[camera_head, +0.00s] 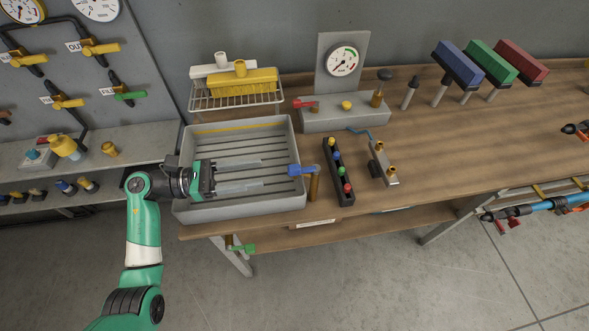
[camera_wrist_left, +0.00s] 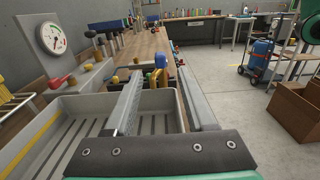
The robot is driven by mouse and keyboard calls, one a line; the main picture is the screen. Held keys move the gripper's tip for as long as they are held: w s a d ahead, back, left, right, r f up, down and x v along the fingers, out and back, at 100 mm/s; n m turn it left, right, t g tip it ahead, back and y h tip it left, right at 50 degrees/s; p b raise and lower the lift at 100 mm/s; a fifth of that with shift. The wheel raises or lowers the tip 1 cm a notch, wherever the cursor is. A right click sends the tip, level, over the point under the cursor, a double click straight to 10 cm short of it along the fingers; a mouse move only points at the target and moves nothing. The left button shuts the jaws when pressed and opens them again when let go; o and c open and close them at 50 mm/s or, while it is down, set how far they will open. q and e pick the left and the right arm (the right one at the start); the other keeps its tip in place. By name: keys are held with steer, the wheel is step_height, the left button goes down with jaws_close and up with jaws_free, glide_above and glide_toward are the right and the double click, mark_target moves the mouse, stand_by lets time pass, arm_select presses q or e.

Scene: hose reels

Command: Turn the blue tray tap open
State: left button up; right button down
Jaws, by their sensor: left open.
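In the left wrist view, the blue handle (camera_wrist_left: 160,61) shows ahead, between the two open fingers (camera_wrist_left: 157,76). My right gripper is not in view.
A black rack with several coloured knobs (camera_head: 338,172) stands just right of the tap. A gauge block (camera_head: 345,118) and a wire rack with a yellow block (camera_head: 235,80) stand behind. A green tap (camera_head: 243,247) hangs below the bench front.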

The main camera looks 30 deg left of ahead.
mark_target(294, 167)
arm_select(q)
steer(key=b+x, duration=0.1)
steer(key=x, duration=0.9)
jaws_close()
